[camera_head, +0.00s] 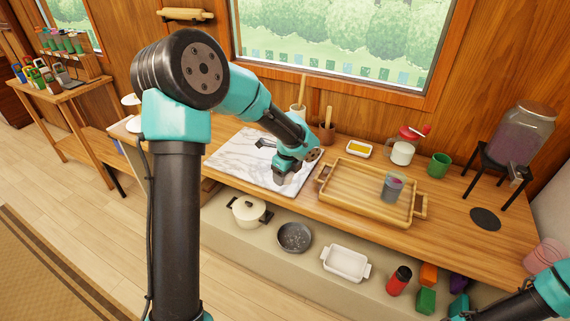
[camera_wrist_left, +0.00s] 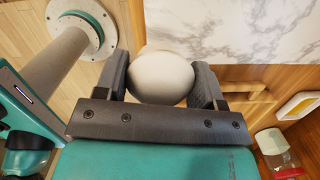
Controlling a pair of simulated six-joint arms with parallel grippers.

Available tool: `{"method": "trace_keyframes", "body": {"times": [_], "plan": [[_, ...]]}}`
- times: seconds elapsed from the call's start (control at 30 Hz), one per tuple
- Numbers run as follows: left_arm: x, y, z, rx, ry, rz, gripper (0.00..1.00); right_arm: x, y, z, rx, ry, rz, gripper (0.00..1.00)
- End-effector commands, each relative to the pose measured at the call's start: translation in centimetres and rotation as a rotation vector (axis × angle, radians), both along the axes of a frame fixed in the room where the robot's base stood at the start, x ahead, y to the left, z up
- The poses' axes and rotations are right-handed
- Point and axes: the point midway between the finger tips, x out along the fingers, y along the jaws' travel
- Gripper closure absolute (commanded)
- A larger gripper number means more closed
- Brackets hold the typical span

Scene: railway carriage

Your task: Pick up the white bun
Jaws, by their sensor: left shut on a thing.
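The white bun (camera_wrist_left: 161,80) is round and smooth and sits between the two dark fingers of my left gripper (camera_wrist_left: 161,68) in the left wrist view. The fingers are shut on its sides. In the head view my left gripper (camera_head: 275,160) is over the right part of the white marble board (camera_head: 233,152), and the bun cannot be made out there. The marble board also shows in the left wrist view (camera_wrist_left: 230,30), beyond the bun. The gap between bun and board is hard to judge. My right gripper is not in view.
A wooden tray (camera_head: 340,198) with a dark-topped cup (camera_head: 392,186) stands right of the board. Behind are a yellow-filled dish (camera_head: 358,149), a red-lidded jar (camera_head: 402,152) and a green mug (camera_head: 438,164). A drink dispenser (camera_head: 520,135) stands far right. Pots sit on the shelf below.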

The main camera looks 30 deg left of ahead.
Motion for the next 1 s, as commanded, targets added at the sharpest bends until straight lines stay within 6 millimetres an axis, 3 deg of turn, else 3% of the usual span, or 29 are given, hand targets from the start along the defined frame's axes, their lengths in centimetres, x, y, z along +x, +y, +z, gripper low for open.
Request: {"method": "trace_keyframes", "body": {"times": [0.1, 0.33, 1.0], "plan": [[-2.0, -1.2, 0.3, 0.000, 0.001, -0.002, 0.61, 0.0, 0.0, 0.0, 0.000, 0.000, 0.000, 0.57], [-4.0, -2.4, 0.5, 0.000, 0.000, 0.000, 0.61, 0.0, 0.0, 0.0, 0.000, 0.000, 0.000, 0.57], [-4.2, -2.4, 0.5, 0.000, 0.000, 0.005, 0.61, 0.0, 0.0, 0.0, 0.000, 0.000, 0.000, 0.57]]}}
